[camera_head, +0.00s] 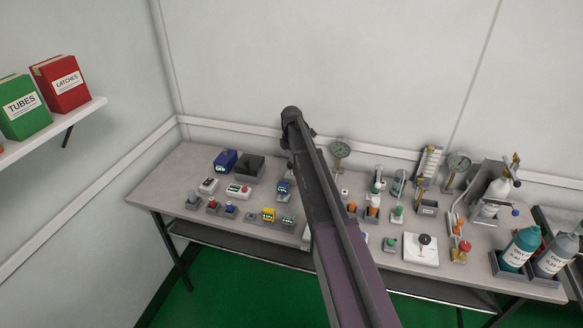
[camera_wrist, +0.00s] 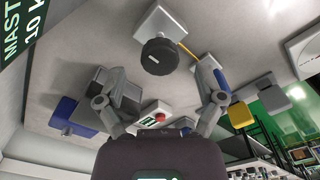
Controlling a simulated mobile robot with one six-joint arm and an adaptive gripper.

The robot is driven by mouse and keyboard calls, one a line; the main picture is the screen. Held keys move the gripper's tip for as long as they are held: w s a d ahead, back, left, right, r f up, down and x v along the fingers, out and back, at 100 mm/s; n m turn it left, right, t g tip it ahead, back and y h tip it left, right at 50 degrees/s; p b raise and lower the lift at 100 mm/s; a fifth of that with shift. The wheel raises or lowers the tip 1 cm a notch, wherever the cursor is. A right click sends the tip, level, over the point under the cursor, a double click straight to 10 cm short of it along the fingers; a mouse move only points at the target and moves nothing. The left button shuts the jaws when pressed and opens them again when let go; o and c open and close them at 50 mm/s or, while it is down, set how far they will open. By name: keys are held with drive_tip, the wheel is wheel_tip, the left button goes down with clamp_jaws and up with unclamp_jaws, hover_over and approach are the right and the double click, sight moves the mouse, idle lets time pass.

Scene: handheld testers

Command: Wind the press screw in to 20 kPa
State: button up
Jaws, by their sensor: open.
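In the wrist view my gripper (camera_wrist: 156,68) is open, with one grey finger on each side and nothing held. A black round knob (camera_wrist: 159,57) on a pale block (camera_wrist: 160,20) shows ahead, between and slightly beyond the fingertips. It looks apart from both fingers. I cannot tell for sure that it is the press screw. In the head view my arm hides the gripper and the bench behind it. Neither reading is legible.
Bottles (camera_head: 520,250) stand at the right end. In the wrist view a red-buttoned device (camera_wrist: 155,117) shows between the fingers.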

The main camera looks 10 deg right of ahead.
drive_tip(key=shift+f+b, duration=0.65)
drive_tip(key=shift+f, duration=0.3)
drive_tip(key=c, duration=1.2)
drive_tip(key=shift+o, duration=0.2)
drive_tip(key=shift+m, duration=0.4)
